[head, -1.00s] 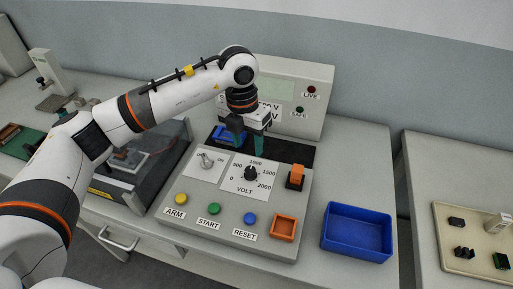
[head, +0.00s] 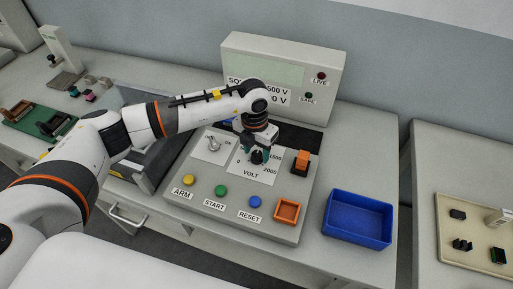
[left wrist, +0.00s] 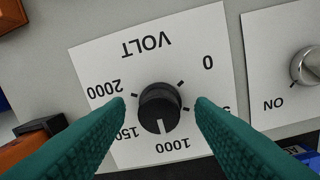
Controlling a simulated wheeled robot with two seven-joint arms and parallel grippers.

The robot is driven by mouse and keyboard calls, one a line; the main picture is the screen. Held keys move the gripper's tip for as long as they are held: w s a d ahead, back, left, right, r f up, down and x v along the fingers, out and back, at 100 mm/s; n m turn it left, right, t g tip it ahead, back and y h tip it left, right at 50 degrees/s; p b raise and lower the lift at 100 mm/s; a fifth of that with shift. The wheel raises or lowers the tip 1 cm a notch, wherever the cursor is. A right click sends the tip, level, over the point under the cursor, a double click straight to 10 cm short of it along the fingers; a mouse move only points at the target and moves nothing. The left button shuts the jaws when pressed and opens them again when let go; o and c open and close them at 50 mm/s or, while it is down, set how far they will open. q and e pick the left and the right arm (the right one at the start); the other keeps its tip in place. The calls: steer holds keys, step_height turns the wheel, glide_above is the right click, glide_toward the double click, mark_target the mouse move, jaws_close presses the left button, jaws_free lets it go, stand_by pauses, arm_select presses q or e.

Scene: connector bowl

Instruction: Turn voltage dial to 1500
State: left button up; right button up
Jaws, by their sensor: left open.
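The black voltage dial (head: 257,157) sits on the white VOLT plate (head: 249,174) of the grey control panel. In the left wrist view the dial (left wrist: 160,107) shows upside down, with its white pointer line at about the 1000 mark. My left gripper (head: 259,154) is above the dial, pointing down. In the left wrist view its two teal fingers (left wrist: 160,112) are open, one on each side of the dial, with a gap on both sides. My right gripper is not in view.
A display box (head: 283,78) stands behind. A blue bin (head: 358,218) is to the right.

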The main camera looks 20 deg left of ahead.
arm_select(q)
steer(key=shift+f, duration=0.15)
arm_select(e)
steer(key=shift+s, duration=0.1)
arm_select(q)
steer(key=shift+c, duration=0.3)
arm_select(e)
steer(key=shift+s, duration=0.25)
arm_select(q)
steer(key=c, duration=0.9)
steer(key=shift+f+m+b, duration=0.15)
steer(key=shift+m+b, duration=0.65)
steer(key=shift+b, duration=0.4)
steer(key=m+b, duration=0.6)
steer(key=b, duration=0.1)
steer(key=shift+w+m+b, duration=0.1)
steer(key=shift+m+b, duration=0.3)
steer(key=shift+d+m+b, duration=0.1)
steer(key=shift+m+b, duration=1.35)
steer(key=shift+m, duration=0.25)
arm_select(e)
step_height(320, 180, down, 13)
arm_select(q)
steer(key=shift+r, duration=0.2)
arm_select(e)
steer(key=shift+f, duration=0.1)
arm_select(q)
steer(key=o, duration=1)
steer(key=shift+c, duration=0.2)
